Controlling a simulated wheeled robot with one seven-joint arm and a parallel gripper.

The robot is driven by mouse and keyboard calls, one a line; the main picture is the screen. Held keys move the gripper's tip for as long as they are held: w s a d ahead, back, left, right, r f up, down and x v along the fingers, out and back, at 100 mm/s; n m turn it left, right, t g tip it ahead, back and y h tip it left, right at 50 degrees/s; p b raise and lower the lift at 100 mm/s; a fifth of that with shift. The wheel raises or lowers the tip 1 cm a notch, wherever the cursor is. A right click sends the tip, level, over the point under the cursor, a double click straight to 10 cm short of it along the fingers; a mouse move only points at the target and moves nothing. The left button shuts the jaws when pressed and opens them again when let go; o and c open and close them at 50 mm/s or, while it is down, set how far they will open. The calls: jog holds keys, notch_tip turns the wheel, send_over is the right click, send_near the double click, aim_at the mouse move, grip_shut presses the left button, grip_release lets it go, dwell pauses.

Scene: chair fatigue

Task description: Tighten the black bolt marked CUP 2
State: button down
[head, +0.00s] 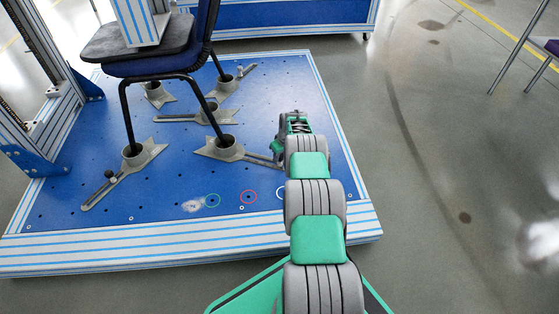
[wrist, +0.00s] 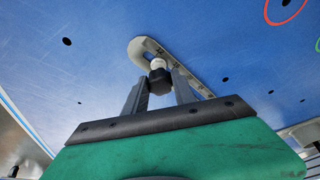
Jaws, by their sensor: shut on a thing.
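In the wrist view a black bolt (wrist: 158,82) with a pale top part sits at the slot of a grey slotted bracket (wrist: 142,44). My gripper (wrist: 159,84) is shut on this bolt, one finger on each side. In the head view my gripper (head: 278,148) is at the right end of the slotted arm of the front right grey cup (head: 226,146). The bolt is not clearly visible there. No CUP 2 marking is readable in either view.
A chair with a dark seat (head: 155,64) stands with its legs in grey cups on the blue platform (head: 180,200). Another black bolt (head: 109,175) is on the front left cup's arm. A blue and white frame (head: 45,140) rises at left.

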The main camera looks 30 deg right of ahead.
jog(key=shift+a+m, duration=0.1)
jog(key=shift+m, duration=0.9)
jog(key=shift+m+h, duration=0.5)
jog(key=shift+m, duration=0.5)
jog(key=shift+f, duration=0.1)
jog(key=m+b, duration=0.1)
jog(key=m, duration=0.1)
jog(key=shift+m+h+b, duration=0.3)
jog(key=shift+b, duration=0.1)
jog(key=shift+m+g, duration=0.3)
jog(key=shift+m, duration=0.4)
